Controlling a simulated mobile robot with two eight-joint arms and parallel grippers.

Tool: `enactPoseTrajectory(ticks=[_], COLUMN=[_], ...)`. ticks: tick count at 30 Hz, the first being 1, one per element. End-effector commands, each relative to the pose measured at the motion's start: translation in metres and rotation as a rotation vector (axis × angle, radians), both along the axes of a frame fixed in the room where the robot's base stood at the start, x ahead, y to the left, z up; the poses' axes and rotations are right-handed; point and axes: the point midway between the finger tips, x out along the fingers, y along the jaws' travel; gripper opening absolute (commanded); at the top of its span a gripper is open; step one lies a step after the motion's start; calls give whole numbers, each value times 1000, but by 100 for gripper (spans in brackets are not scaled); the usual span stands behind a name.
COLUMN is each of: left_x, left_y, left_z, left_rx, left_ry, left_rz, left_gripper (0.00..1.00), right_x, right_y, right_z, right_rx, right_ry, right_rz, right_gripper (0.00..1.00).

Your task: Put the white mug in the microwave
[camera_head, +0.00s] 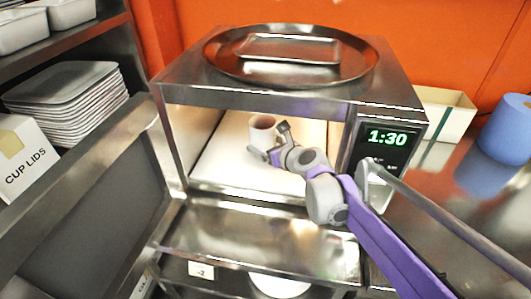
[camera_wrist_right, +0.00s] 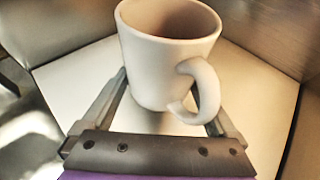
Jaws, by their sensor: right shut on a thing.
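The white mug (camera_head: 263,131) is upright inside the microwave (camera_head: 270,98), over its pale floor. In the right wrist view the mug (camera_wrist_right: 165,65) stands between the two fingers, with its handle toward the right and facing the camera. My right gripper (camera_head: 269,145) reaches in through the open front and is shut on the mug. It also shows in the right wrist view (camera_wrist_right: 160,105). Whether the mug's base touches the microwave floor (camera_head: 222,165) is hard to tell. My left gripper is not in view.
A round dark tray (camera_head: 222,62) with a smaller rectangular tray (camera_head: 290,49) lies on top of the microwave. Stacked trays (camera_head: 65,95) and a cup lids box (camera_head: 25,160) are at left. A blue cylinder (camera_head: 508,130) and an open bin (camera_head: 440,118) are at right.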

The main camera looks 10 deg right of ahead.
Motion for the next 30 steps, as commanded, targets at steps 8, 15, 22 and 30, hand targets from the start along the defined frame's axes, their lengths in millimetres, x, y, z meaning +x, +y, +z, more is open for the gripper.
enactPoseTrajectory(ticks=[8,15,22,30], left_x=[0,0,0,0], left_y=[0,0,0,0], left_z=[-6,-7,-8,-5], left_rx=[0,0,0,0], left_ry=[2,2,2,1], left_rz=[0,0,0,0], left_gripper=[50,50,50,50], right_x=[0,0,0,-6], right_y=[0,0,0,-2], right_z=[-31,-31,-33,-27], right_rx=[1,1,0,1], right_ry=[0,0,0,0], right_rz=[0,0,0,-1], right_gripper=[3,3,100,100])
